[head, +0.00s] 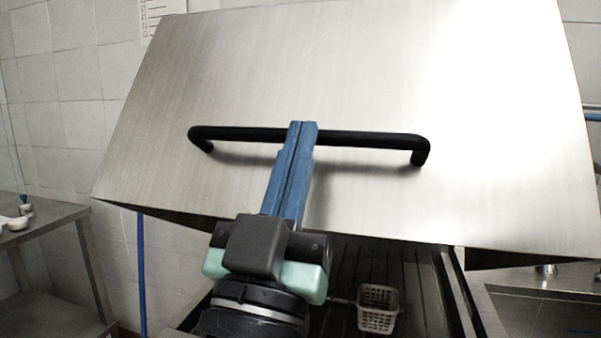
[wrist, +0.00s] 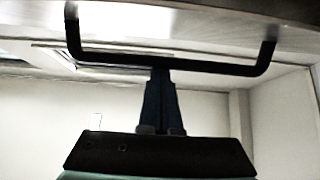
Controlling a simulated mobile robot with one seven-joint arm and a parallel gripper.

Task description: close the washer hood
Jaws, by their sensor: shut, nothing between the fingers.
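The washer hood (head: 330,90) is a large brushed-steel panel, raised and tilted over the washer's dark interior. A black bar handle (head: 365,138) runs across its front face; it also shows in the wrist view (wrist: 215,67), near the top. My gripper (head: 302,126) has blue fingers closed together, and their tips overlap the handle left of its middle in the head view. In the wrist view the fingertips (wrist: 160,72) reach up to the bar. Whether they touch it, I cannot tell. Nothing shows held between the fingers.
A small pale perforated basket (head: 378,308) sits on the dark ribbed bed below the hood. A steel table (head: 40,228) with small white items stands at left. A steel counter with a sink (head: 540,300) is at right. A tiled wall (head: 75,75) is behind.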

